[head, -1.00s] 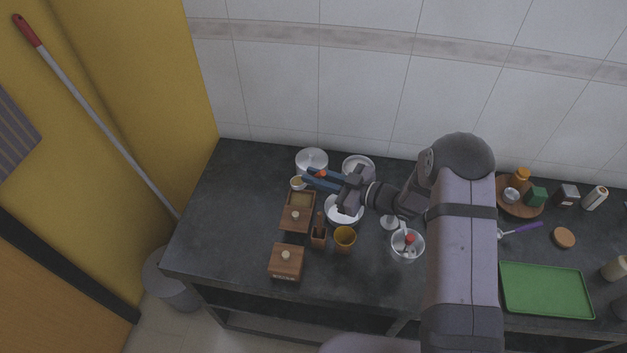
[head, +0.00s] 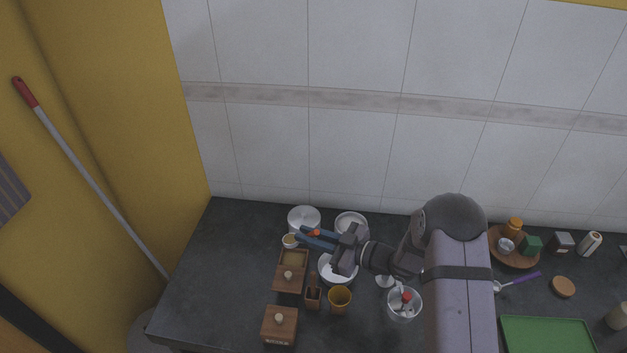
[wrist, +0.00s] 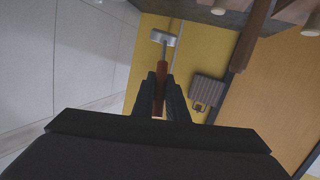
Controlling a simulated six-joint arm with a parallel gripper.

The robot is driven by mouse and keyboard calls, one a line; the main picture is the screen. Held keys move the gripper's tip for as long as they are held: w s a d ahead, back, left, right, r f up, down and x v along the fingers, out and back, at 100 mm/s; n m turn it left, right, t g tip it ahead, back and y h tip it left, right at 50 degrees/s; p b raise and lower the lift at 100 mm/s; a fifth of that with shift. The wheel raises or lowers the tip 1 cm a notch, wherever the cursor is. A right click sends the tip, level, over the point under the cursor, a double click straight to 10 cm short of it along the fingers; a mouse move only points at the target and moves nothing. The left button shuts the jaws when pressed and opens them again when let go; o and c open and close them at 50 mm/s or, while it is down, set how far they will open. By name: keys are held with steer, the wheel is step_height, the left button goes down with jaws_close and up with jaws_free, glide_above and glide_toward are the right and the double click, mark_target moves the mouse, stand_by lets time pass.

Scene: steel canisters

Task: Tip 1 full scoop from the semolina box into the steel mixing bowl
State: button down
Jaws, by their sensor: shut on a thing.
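My gripper (head: 318,237) is shut on the red handle of a scoop (wrist: 163,37), which points away from the fingers in the wrist view. In the head view the scoop's small round cup (head: 290,240) shows pale beige content, just beyond the far edge of the open wooden box. This semolina box (head: 294,258) has its knobbed lid drawn partly back, with beige content showing. A steel bowl (head: 338,279) stands below and right of my fingers, partly hidden by my gripper. I cannot tell for certain that it is the mixing bowl.
A steel canister (head: 304,217) and another round steel vessel (head: 351,221) stand behind my gripper. A closed wooden box (head: 280,325), a wooden holder (head: 313,294) and an amber cup (head: 340,299) stand in front. The counter's left end is clear.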

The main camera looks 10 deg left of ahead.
steer(key=s+a+r+n+g+b, duration=0.1)
steer(key=s+a+r+b, duration=0.1)
steer(key=s+a+r, duration=0.5)
steer(key=s+a+n+g+b, duration=0.15)
steer(key=s+a, duration=0.35)
steer(key=a, duration=0.5)
steer(key=w+d+f+m+t+h, duration=0.2)
steer(key=d+m+t+h, duration=0.1)
steer(key=d, duration=0.5)
steer(key=w+d+f+m+t+h, duration=0.2)
steer(key=d+f+m+t+h, duration=0.1)
steer(key=d+m, duration=0.4)
steer(key=w+d+f+m+t+h, duration=0.2)
steer(key=d+m+t+h, duration=0.2)
steer(key=d, duration=0.6)
steer(key=m+h, duration=0.1)
steer(key=h, duration=0.1)
steer(key=shift+d+f+h, duration=0.15)
steer(key=shift+h, duration=0.25)
steer(key=shift+f, duration=0.1)
steer(key=f+b, duration=0.1)
steer(key=w+f+b, duration=0.1)
steer(key=f+b, duration=0.1)
steer(key=shift+f+g, duration=0.2)
steer(key=shift+g, duration=0.15)
